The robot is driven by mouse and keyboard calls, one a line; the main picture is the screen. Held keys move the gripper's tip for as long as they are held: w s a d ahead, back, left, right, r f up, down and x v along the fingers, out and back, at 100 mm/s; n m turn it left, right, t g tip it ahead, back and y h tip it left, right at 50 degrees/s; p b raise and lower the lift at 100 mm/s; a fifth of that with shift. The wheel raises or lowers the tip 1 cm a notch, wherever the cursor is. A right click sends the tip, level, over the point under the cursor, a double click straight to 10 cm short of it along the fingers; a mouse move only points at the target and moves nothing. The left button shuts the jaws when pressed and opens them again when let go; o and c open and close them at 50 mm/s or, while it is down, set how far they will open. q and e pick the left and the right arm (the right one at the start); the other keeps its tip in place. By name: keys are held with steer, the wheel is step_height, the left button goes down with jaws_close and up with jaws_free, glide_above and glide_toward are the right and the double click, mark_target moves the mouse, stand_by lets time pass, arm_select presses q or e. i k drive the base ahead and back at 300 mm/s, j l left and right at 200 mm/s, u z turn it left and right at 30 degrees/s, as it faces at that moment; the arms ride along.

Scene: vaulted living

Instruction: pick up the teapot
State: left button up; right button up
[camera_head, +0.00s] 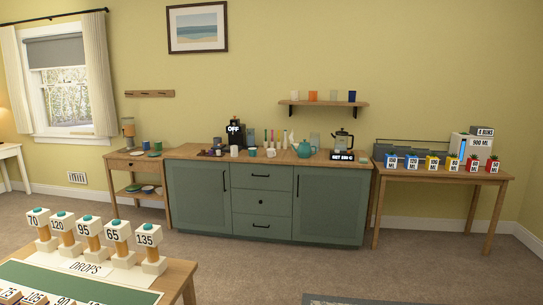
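A teal teapot (304,149) stands on the wooden top of the green cabinet (262,203) against the far wall, right of the middle. A glass kettle (342,139) with a dark handle stands just to its right on a base with a lit display (342,156). Neither of my grippers shows in this view.
Mugs and a dark machine reading OFF (235,132) share the cabinet top. A side table (470,174) with several labelled boxes stands right, a small shelf table (135,163) left. A table with numbered posts (178,276) is near, front left. Carpet (290,270) between is clear.

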mark_target(303, 152)
steer(key=i+l+z, duration=0.1)
steer(key=i+z, duration=0.3)
steer(key=i, duration=1.95)
steer(key=i+j+u, duration=0.2)
steer(key=i, duration=1.5)
